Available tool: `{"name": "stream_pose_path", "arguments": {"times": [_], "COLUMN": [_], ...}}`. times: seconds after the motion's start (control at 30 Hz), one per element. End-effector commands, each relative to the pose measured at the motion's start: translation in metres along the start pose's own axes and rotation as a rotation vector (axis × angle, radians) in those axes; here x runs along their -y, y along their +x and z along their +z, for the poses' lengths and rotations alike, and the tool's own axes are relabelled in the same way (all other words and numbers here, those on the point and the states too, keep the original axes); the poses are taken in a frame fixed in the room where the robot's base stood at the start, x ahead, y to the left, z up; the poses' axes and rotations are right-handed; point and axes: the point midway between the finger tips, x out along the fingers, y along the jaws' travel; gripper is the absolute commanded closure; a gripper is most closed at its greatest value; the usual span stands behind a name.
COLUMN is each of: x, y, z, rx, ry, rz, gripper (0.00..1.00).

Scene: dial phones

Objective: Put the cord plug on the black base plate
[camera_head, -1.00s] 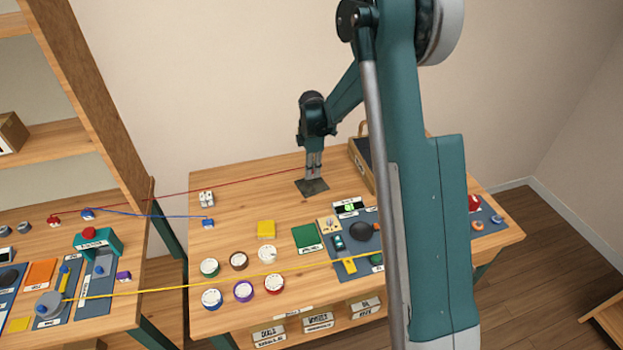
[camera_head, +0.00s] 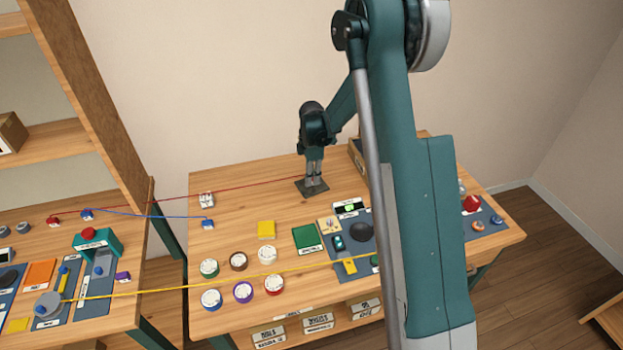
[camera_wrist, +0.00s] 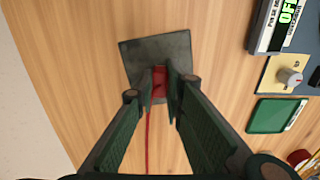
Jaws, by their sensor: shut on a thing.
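The black base plate (camera_head: 306,190) lies flat on the table under my gripper (camera_head: 314,181). In the wrist view the plate (camera_wrist: 138,56) shows as a dark square, and my gripper (camera_wrist: 163,88) is shut on the red cord plug (camera_wrist: 159,76). The plug is over the near part of the plate; I cannot tell whether it touches the plate. The red cord (camera_head: 258,185) runs from the plug to a red block (camera_head: 54,222) on the left table.
A white socket block (camera_head: 206,198) and a blue plug (camera_head: 208,224) stand left of the plate. Several round dials (camera_head: 238,261) sit at the front. A wooden box (camera_head: 357,152) stands behind.

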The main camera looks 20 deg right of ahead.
Motion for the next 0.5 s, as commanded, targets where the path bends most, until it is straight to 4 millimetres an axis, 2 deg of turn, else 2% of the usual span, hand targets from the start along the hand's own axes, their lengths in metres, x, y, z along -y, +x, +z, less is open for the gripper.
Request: {"name": "stream_pose_path", "arguments": {"times": [0.17,0.2,0.3,0.5], "x": [0.0,-0.0001,-0.0001,-0.0001], "y": [0.0034,0.0037,0.0029,0.0028], "z": [0.0,0.0,0.0,0.0], "rx": [0.0,0.0,0.0,0.0], "ry": [0.0,0.0,0.0,0.0], "rz": [0.0,0.0,0.0,0.0], "gripper": [1.0,0.87,0.74,0.74]}}
